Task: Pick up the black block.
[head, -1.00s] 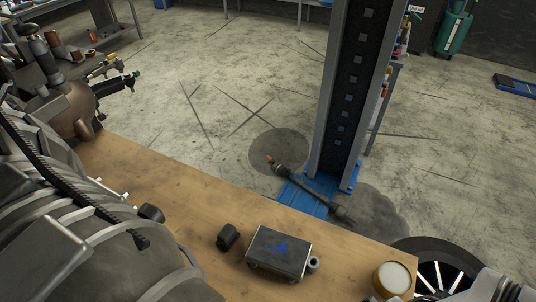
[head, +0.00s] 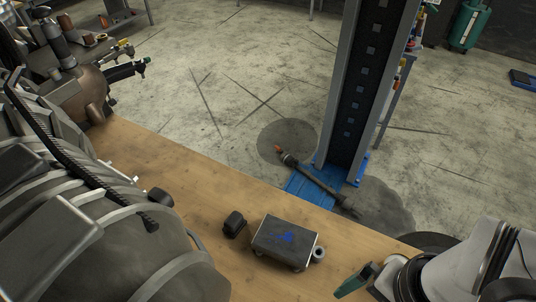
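A small black block (head: 235,223) sits on the wooden table (head: 170,166), just left of a dark box with silver sides and a blue mark on top (head: 285,238). A narrow gap appears to separate them. My gripper (head: 356,279) is at the lower right, to the right of the block and apart from it. A green fingertip shows at its end. The rest of the fingers is hidden or out of frame, so I cannot tell whether it is open or shut.
A small grey ring-shaped part (head: 319,254) touches or nearly touches the box's right side. A large ribbed metal engine part (head: 120,250) fills the left, with a dark knob (head: 160,196) at its edge. The table's upper-left stretch is clear. A blue-based post (head: 365,100) stands beyond the table.

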